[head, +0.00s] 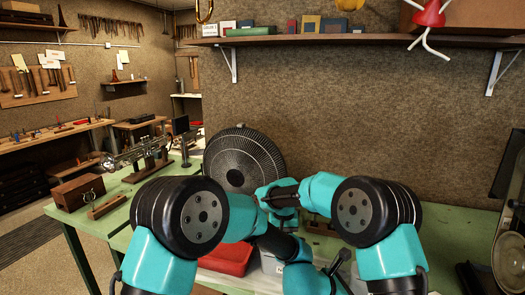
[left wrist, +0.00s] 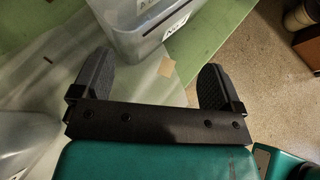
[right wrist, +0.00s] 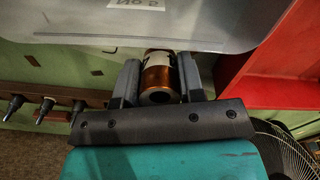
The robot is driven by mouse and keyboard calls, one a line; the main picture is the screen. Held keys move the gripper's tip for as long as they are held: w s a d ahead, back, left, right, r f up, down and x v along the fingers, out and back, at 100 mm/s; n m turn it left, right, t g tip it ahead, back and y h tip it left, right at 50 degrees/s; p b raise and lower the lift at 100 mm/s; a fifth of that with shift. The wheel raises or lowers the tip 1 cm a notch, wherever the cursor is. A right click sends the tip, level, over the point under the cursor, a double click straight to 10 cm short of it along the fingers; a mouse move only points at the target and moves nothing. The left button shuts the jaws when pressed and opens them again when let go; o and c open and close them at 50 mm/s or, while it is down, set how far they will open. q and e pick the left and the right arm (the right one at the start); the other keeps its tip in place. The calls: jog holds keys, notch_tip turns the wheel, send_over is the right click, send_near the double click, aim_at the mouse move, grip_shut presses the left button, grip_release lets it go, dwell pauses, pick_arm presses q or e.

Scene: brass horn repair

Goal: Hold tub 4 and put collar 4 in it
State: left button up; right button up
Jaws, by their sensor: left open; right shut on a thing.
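A copper-coloured collar (right wrist: 158,78) with a pale label is between the fingers of my right gripper (right wrist: 160,68), which is shut on it. A translucent grey tub (right wrist: 210,35) with an upside-down label is just beyond it in the right wrist view. My left gripper (left wrist: 156,68) is open and empty, above the green bench. A grey tub (left wrist: 125,32) with a partly cut-off label stands just beyond its fingers, apart from them. I cannot read which tub is number 4. In the head view a pale tub (head: 271,264) shows partly behind my arms.
A red bin (head: 226,259) stands left of the pale tub. A large round black fan (head: 243,158) stands at the back of the green bench (head: 110,222). Another clear tub (left wrist: 25,138) lies left of my left gripper. Several black-knobbed posts (right wrist: 46,104) show in the right wrist view.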

pick_arm(q)
jog(key=shift+d+r, duration=0.1)
jog(key=shift+d, duration=0.2)
jog(key=shift+x, duration=5)
jog(key=shift+s, duration=0.1)
grip_shut()
jog(key=c, duration=1.7)
grip_release()
jog(key=o, duration=1.6)
